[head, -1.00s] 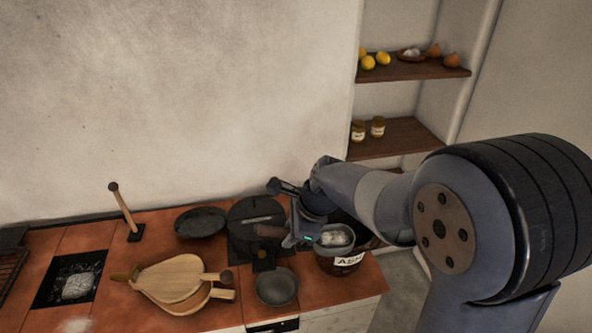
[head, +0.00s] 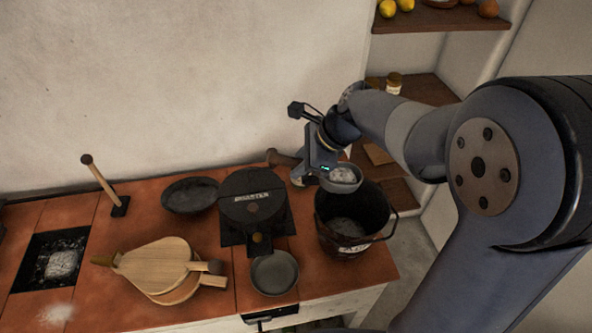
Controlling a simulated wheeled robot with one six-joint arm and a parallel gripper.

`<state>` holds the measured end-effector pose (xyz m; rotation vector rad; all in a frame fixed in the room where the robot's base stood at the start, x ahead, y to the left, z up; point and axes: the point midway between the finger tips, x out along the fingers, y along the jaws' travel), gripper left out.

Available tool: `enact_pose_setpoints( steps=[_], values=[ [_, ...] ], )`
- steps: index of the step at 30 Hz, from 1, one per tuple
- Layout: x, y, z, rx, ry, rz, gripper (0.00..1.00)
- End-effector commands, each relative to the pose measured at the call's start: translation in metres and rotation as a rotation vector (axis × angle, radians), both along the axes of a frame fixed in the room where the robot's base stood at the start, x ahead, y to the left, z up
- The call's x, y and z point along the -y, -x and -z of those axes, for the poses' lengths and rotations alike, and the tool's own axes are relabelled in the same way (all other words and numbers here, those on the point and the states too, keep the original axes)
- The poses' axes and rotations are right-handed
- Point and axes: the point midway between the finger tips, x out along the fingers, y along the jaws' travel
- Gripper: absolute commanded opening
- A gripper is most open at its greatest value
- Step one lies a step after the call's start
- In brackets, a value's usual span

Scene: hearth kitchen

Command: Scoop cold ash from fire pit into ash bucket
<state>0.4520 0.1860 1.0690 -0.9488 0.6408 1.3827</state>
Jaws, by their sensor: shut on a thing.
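My gripper (head: 302,168) is shut on the brown handle of a scoop (head: 283,158). The scoop's metal bowl (head: 341,187) carries grey-white ash and is above the back rim of the ash bucket. The dark ash bucket (head: 327,232) stands upright at the right end of the counter, with some pale ash inside. The fire pit (head: 27,277) is a square black opening at the far left, with a pale ash heap (head: 63,264) in it. The jaws' grip on the handle is partly hidden by the gripper body.
A black waffle-type iron (head: 252,197), a dark pan (head: 190,195) and a grey bowl (head: 274,272) stand left of the bucket. Wooden bellows (head: 155,266) and an upright wooden-handled tool (head: 103,182) are farther left. Pale ash (head: 57,314) lies on the counter. Shelves (head: 440,47) are behind right.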

Motion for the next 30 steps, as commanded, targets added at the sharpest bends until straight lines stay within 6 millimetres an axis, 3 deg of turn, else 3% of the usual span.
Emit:
enact_pose_setpoints(
  steps=[10,30],
  values=[
    [0.015,-0.003,-0.004,-0.022,-0.181,0.003,0.0],
    [0.076,-0.012,-0.039,-0.09,-0.629,0.004,0.0]
  ],
)
